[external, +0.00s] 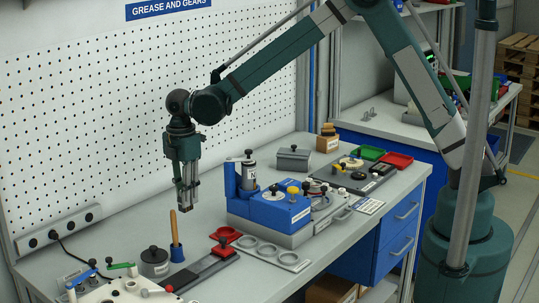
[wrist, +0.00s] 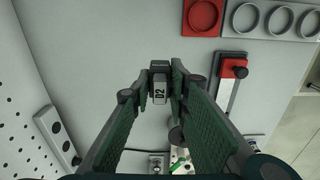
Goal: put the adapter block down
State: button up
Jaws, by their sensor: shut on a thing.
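My gripper (external: 187,198) hangs pointing down above the bench, left of the blue machine. In the wrist view its fingers (wrist: 160,84) are closed on a small grey block with a dark top, marked D2 (wrist: 159,92), which I take to be the adapter block. The block is held at the fingertips, with bare grey bench behind it in that view. In the external view the block is too small to make out clearly between the fingers. The lower part of the block is hard to see.
A red round holder (external: 226,234), a ringed plate (external: 271,251) and a red-ended rail (external: 208,269) lie nearby. The blue machine (external: 279,212) stands right; a pegboard (external: 130,110) rises behind.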

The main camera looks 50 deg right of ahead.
jog(key=shift+w+d, duration=0.3)
jog(key=shift+w, duration=0.35)
jog(key=shift+w+d, duration=0.3)
jog(key=shift+w, duration=0.3)
jog(key=shift+f, duration=0.15)
jog(key=shift+f, duration=3)
jog(key=shift+f, duration=1.9)
jog(key=shift+f, duration=0.15)
jog(key=o, duration=0.9)
